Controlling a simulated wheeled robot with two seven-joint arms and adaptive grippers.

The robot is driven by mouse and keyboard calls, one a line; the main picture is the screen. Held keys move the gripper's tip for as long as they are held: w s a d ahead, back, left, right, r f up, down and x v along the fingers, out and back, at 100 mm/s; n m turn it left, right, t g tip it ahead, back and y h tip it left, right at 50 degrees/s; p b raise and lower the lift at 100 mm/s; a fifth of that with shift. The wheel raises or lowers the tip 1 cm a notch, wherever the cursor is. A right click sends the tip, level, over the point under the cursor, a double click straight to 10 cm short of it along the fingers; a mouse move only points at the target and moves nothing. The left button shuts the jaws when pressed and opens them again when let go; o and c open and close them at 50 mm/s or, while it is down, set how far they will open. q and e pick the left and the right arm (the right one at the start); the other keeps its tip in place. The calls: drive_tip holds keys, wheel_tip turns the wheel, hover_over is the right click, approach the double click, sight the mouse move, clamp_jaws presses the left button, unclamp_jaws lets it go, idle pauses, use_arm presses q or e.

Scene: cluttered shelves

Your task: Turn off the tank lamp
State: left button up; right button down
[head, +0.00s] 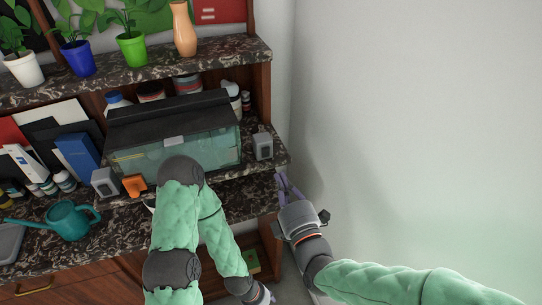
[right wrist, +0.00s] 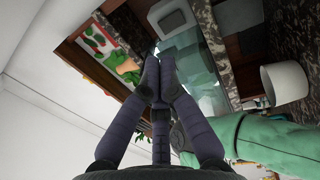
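The glass tank (head: 195,150) stands on the middle marble shelf under a long black hood (head: 170,108), with a small pale label on its front edge. No lit lamp can be made out. A small grey box (head: 263,147) stands right of the tank and another grey box (head: 105,182) stands at its left front. My right gripper (head: 284,180) is just off the shelf's right end, below the right box and apart from it. In the right wrist view its fingertips (right wrist: 159,68) meet with nothing seen between them. My left gripper (head: 264,296) is low at the bottom edge, mostly cut off.
Potted plants and an orange vase (head: 184,28) stand on the upper shelf. An orange item (head: 134,185) sits before the tank. A teal watering can (head: 70,219), blue book (head: 77,156) and bottles crowd the left. Clear space lies by the bare wall at right.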

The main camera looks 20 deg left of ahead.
sight(267, 149)
drive_tip(key=p+x, duration=0.1)
drive_tip(key=x, duration=0.7)
drive_tip(key=shift+w+a, duration=0.1)
drive_tip(key=shift+w, duration=0.1)
drive_tip(key=shift+w+a+r, duration=0.1)
drive_tip(key=shift+w+a, duration=0.1)
drive_tip(key=shift+r, duration=0.1)
drive_tip(key=shift+d, duration=0.1)
